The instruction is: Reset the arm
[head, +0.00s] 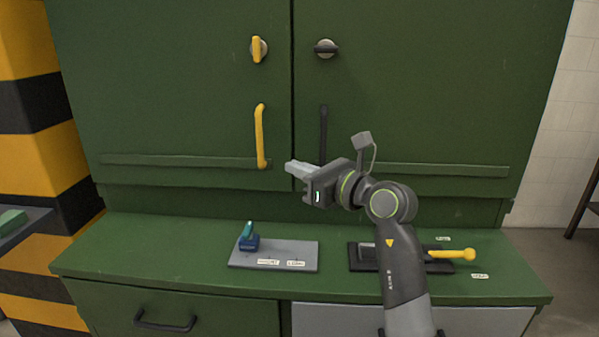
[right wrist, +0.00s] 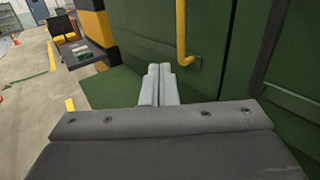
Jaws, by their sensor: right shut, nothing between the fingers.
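My right gripper (head: 290,167) is shut and empty. It is raised above the cabinet's green ledge, in front of the doors, with its fingers pointing left. In the right wrist view its two pale fingers (right wrist: 158,84) lie together with nothing between them. My right arm comes up from the bottom of the head view and hides part of the black plate behind it. My left gripper does not show in the head view.
The green cabinet has a yellow handle (head: 261,137) and a black handle (head: 323,132) on its doors, with knobs above. On the ledge are a grey plate (head: 300,251) with a blue switch (head: 249,241) and a yellow-ended lever (head: 453,254). A striped pillar (head: 30,150) stands left.

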